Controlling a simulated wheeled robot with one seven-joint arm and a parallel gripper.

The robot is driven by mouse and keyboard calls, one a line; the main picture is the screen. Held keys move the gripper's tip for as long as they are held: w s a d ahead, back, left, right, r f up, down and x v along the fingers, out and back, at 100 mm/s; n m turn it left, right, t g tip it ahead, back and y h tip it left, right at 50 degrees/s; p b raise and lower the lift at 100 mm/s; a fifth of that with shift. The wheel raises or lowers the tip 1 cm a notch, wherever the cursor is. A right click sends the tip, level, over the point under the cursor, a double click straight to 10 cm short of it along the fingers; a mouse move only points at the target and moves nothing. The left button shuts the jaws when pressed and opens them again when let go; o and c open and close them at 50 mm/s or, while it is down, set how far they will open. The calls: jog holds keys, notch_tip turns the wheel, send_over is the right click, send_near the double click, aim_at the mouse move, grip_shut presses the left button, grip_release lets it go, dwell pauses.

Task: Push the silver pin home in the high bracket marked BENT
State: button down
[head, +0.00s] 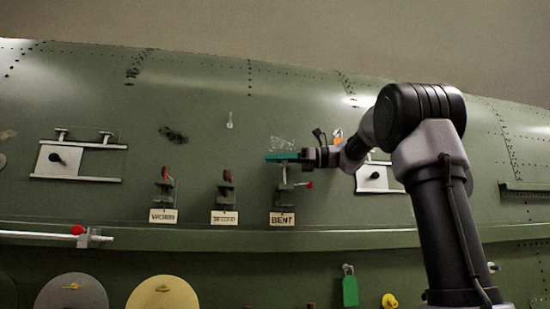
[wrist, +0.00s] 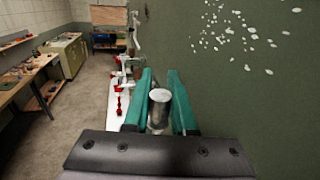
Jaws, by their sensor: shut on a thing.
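The high bracket (head: 284,196) stands out from the green fuselage wall above a label (head: 282,219) reading BENT. My gripper (head: 283,157) is directly above this bracket, its teal fingers level. In the wrist view, the silver pin (wrist: 159,110) is a round metal cylinder between the two teal fingers of my gripper (wrist: 160,85). The fingers are shut on it near its head. In the head view, a thin silver shank shows below the fingers, running down toward the bracket. How deep it sits in the bracket cannot be told.
A red-tipped piece (head: 309,184) sticks out right of the bracket. Two similar brackets with red parts, left (head: 165,188) and middle (head: 227,188), stand beside it with labels. A ledge (head: 200,239) runs below. White flecks (wrist: 240,35) mark the wall close by.

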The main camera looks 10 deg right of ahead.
aim_at(275, 170)
jog(key=shift+f, duration=1.7)
jog(key=c, duration=0.7)
grip_release()
jog(key=shift+o, duration=0.2)
jog(key=shift+d+f, duration=0.1)
jog(key=v, duration=1)
jog(key=shift+s+d, duration=0.15)
jog(key=shift+d, duration=0.15)
